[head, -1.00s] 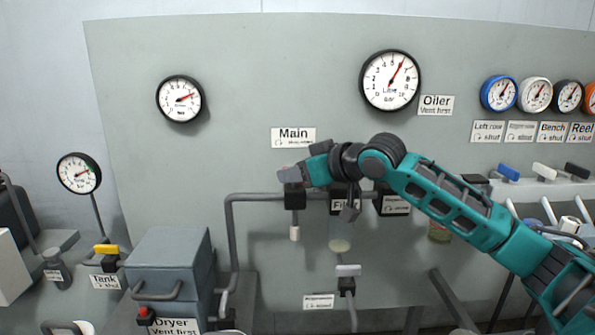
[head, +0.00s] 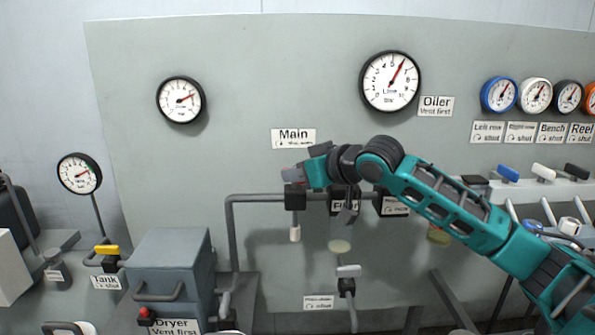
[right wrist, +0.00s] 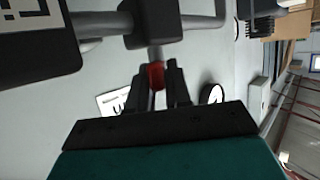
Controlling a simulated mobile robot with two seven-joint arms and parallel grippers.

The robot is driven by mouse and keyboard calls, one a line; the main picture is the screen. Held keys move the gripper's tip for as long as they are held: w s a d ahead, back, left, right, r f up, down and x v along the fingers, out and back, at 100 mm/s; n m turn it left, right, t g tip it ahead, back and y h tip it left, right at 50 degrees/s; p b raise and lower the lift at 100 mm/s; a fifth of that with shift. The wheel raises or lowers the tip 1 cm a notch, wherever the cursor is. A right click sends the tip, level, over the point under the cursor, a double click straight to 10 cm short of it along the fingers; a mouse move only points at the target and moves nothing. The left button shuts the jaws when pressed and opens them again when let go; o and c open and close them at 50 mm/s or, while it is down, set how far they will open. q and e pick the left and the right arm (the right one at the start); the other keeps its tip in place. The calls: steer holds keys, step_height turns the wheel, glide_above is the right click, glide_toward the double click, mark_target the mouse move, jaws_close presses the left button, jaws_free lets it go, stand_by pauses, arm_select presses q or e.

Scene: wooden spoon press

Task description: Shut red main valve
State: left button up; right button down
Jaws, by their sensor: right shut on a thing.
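The red main valve handle (right wrist: 156,75) shows in the right wrist view between the two fingers of my right gripper (right wrist: 160,88), which is shut on it. The handle joins a dark valve body (right wrist: 152,22) on a grey pipe. In the head view the right gripper (head: 294,171) is at the top of the dark valve body (head: 295,197), under the "Main" label (head: 293,138). The handle is mostly hidden by the gripper there, so its exact angle is hard to tell. My left gripper is not in view.
The line gauge (head: 390,81) and another gauge (head: 181,100) are on the panel above. The filter block (head: 346,197) and grey pipe (head: 230,240) are close to the gripper. A grey dryer box (head: 170,263) stands at lower left.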

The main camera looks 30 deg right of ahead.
steer(key=shift+a+r+m+h+p, duration=0.15)
steer(key=shift+r+m+h+p, duration=0.05)
steer(key=shift+m+h+p, duration=0.6)
steer(key=m+h+p, duration=0.3)
steer(key=shift+a+h, duration=0.15)
steer(key=shift+h, duration=0.15)
steer(key=shift+m+h+p, duration=0.4)
steer(key=shift+p, duration=0.05)
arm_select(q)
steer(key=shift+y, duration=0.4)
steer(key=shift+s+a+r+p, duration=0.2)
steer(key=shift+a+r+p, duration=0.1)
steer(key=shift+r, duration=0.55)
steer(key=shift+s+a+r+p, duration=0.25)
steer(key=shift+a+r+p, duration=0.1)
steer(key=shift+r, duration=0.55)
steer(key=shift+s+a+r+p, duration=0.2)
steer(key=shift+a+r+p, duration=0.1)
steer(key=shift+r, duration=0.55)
arm_select(e)
steer(key=shift+f+m+g+h, duration=0.2)
steer(key=shift+m+g+h, duration=0.8)
steer(key=shift+m+h, duration=0.65)
steer(key=shift+h, duration=0.25)
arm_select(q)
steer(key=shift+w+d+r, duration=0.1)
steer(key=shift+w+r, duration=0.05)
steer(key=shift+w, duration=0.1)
